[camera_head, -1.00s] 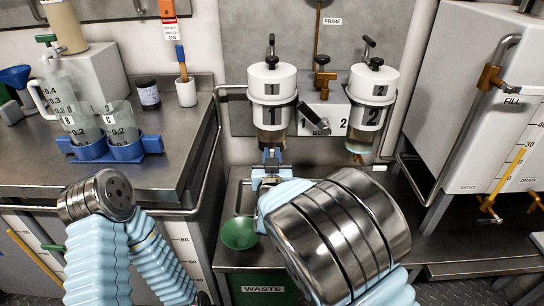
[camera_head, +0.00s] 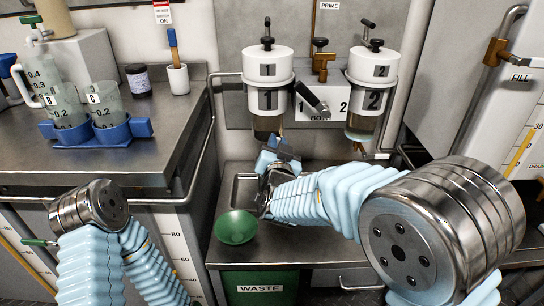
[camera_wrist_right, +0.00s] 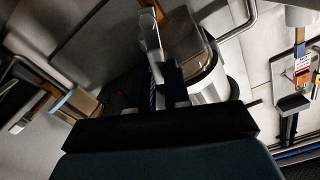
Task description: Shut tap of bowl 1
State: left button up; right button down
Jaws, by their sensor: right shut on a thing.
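Bowl 1 (camera_head: 268,68) is a white, lidded cylinder marked 1 with a clear, amber-tinted bottom, mounted on the back panel. Its tap is under the bottom and mostly hidden by my right gripper (camera_head: 277,148). The right gripper is shut on the tap handle just below the bowl. In the right wrist view the pale handle (camera_wrist_right: 149,36) stands between the dark fingers (camera_wrist_right: 160,78), with the bowl's clear bottom (camera_wrist_right: 184,40) beside it. I cannot tell the handle's exact angle. My left arm enters at the lower left; its gripper is out of view.
Bowl 2 (camera_head: 371,75) hangs close on the right. A green funnel (camera_head: 235,227) sits below, above the green waste bin (camera_head: 262,287). A blue rack (camera_head: 100,133) with jugs stands on the left counter. A white tank with a FILL pipe (camera_head: 497,50) stands at the right.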

pick_arm(q)
notch_tip(320, 180, down, 18)
jog(key=b, duration=1.6)
jog(key=shift+w+a+r+b, duration=0.25)
jog(key=shift+w+a+b, duration=0.05)
jog(key=shift+w+a, duration=0.1)
pick_arm(e)
jog(key=d+f+m, duration=0.3)
jog(key=f+m, duration=0.2)
jog(key=m, duration=0.9)
jog(key=shift+d+f, duration=0.2)
jog(key=shift+f, duration=0.35)
jog(key=c, duration=1.1)
grip_release()
jog(key=shift+r, duration=0.15)
